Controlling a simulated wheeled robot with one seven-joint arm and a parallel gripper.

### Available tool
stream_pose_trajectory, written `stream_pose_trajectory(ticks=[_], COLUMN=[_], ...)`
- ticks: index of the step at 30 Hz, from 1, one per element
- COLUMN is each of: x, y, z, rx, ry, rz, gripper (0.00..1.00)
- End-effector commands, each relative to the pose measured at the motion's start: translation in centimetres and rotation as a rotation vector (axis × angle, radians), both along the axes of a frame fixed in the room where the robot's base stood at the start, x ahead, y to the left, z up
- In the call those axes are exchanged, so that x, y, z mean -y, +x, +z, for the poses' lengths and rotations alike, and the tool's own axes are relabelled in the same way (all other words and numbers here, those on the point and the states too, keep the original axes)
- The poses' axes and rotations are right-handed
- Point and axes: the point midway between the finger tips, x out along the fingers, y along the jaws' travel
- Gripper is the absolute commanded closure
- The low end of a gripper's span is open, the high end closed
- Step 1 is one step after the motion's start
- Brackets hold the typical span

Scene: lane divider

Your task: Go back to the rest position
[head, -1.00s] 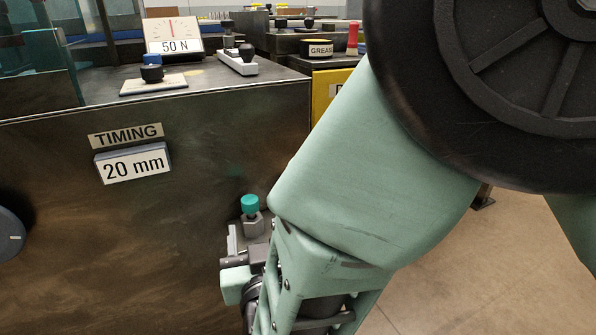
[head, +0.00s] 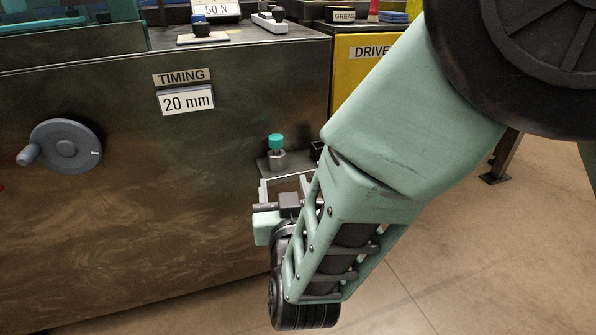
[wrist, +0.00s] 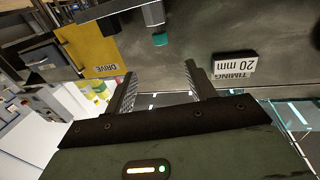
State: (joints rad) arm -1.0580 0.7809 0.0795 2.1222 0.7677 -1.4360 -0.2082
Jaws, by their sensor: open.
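My gripper (head: 285,186) is low in front of the machine's dark metal front, below a teal-capped knob (head: 276,141). In the wrist view its two fingers (wrist: 160,88) stand wide apart with nothing between them. The teal knob also shows in the wrist view (wrist: 159,39), above the fingers and apart from them. My green arm comes down from the upper right of the head view and bends back toward the machine at the wrist.
The machine front carries a grey handwheel (head: 66,146), a TIMING label (head: 181,76) and a 20 mm plate (head: 186,100). A yellow DRIVE panel (head: 358,75) is behind my arm. Open tiled floor (head: 450,240) lies at the right.

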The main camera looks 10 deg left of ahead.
Motion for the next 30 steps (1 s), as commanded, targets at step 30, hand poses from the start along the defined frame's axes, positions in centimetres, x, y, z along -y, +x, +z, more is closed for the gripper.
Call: stream_pose_trajectory(ticks=[30], x=[18.0], y=[-14.8], z=[1.0], rx=[-1.156], ry=[-0.514], rz=[0.356], gripper=[0.45])
